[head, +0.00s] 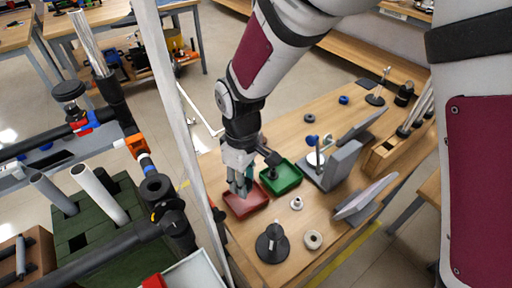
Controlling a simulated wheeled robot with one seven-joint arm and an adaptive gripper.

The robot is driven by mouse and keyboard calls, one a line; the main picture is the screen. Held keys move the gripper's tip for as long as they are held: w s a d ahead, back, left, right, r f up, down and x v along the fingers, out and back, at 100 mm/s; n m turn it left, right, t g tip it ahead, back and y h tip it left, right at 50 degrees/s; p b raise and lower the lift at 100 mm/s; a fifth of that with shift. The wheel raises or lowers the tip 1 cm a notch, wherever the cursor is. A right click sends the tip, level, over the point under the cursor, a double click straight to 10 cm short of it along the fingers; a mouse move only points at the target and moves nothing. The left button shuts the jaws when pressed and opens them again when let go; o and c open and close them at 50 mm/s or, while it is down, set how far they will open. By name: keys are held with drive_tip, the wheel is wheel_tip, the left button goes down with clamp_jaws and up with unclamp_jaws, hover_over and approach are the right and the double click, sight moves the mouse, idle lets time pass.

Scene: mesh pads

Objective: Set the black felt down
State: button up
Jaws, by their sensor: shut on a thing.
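My gripper (241,190) points down over the red tray (252,208) on the wooden table. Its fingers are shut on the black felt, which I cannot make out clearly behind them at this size. The fingertips are at or just above the tray's inside; I cannot tell whether the felt touches the tray floor.
A green tray (288,179) sits right beside the red one. Grey angled stands (341,166) are to the right. A pale upright post (178,110) is left.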

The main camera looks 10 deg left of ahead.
drive_tip(key=shift+d+f, duration=0.1)
drive_tip(key=shift+f, duration=2.7)
drive_tip(key=shift+f, duration=0.1)
drive_tip(key=o, duration=0.3)
drive_tip(key=shift+b, duration=0.3)
drive_tip(key=shift+o, duration=0.5)
drive_tip(key=shift+r, duration=0.25)
wheel_tip(320, 180, up, 12)
drive_tip(key=p, duration=0.1)
drive_tip(key=shift+w+f, duration=0.1)
